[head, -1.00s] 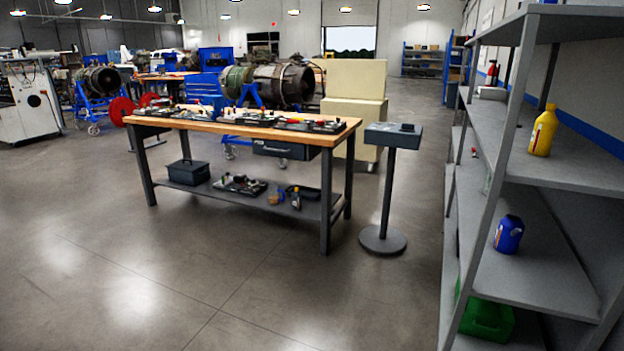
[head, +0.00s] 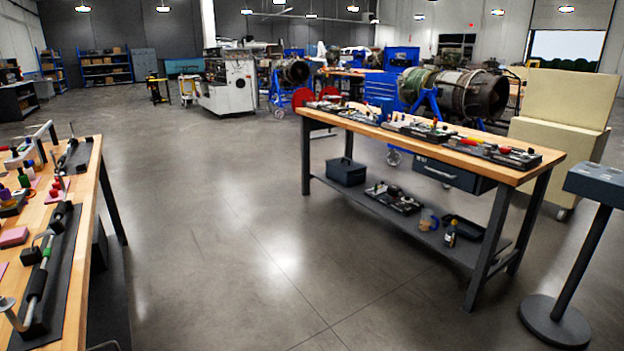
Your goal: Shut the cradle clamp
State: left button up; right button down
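I cannot make out the cradle clamp for certain. On the wooden bench (head: 88,180) at the left edge, a long metal rod (head: 36,284) rests in dark blocks on a black mat. Small dark fittings sit along it, too small to tell whether any is a clamp, open or shut. A large turbine engine (head: 452,92) sits on a blue stand (head: 424,106) behind the middle workbench. A smaller engine (head: 296,72) is on another blue stand (head: 278,88) farther back. Neither of my grippers is in view.
The middle workbench (head: 540,176) carries several dark trays of tools, with a toolbox (head: 346,171) on its lower shelf. A grey pedestal (head: 578,255) stands at the right, before a cream cabinet (head: 560,98). The concrete floor between the benches is clear.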

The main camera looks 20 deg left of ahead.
aim_at(57, 228)
jog(key=i+l+u, duration=0.1)
jog(key=u, duration=0.35)
jog(key=i+l+u, duration=0.15)
jog(key=u, duration=0.35)
jog(key=i+l+u, duration=0.2)
jog(key=u, duration=0.25)
jog(key=i+l+u, duration=0.1)
jog(key=u, duration=0.3)
jog(key=i+l+u, duration=0.1)
jog(key=l+u, duration=0.15)
jog(key=u, duration=0.2)
jog(key=l+u, duration=0.2)
jog(key=u, duration=0.2)
jog(key=i+l+u, duration=0.15)
jog(key=l+u, duration=0.75)
jog(key=i, duration=0.05)
